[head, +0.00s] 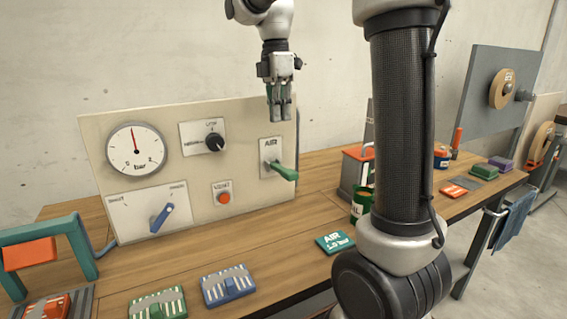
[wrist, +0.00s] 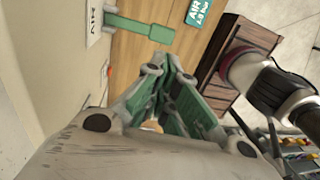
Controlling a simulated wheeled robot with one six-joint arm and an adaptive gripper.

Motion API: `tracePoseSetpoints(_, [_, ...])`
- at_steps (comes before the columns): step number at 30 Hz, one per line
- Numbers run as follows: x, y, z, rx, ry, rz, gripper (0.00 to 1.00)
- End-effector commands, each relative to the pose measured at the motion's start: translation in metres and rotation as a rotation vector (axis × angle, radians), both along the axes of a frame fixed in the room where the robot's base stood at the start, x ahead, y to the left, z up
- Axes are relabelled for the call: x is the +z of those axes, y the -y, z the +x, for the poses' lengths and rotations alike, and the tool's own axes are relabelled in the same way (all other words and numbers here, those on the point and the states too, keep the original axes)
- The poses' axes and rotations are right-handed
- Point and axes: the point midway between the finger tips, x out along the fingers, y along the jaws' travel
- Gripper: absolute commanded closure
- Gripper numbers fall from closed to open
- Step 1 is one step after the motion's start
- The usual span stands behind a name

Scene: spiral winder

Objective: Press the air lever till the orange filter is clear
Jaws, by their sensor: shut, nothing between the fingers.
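The green air lever (head: 284,171) sticks out from the AIR plate (head: 269,146) on the upright panel, angled slightly down to the right. It also shows in the wrist view (wrist: 140,28), beyond the fingers. My gripper (head: 281,118) hangs fingers down above the lever, apart from it. Its green fingers are shut and empty, and they also show in the wrist view (wrist: 170,63). An orange block (head: 30,254) sits in a teal frame at the far left; I cannot tell whether it is the orange filter. The gauge (head: 136,149) has its red needle pointing nearly straight up.
The panel (head: 250,118) also bears a black knob (head: 215,141), an orange button (head: 224,198) and a blue lever (head: 161,217). A teal AIR 1.0 bar card (head: 335,242) and blue and green blocks lie on the wooden bench (head: 270,246). My arm hides part of the bench's right side.

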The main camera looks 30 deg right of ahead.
Motion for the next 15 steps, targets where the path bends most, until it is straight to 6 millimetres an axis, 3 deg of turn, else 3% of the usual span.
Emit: tracePoseSetpoints(15, [-0.099,0.0,-0.015,-0.001,-0.005,0.0,1.0])
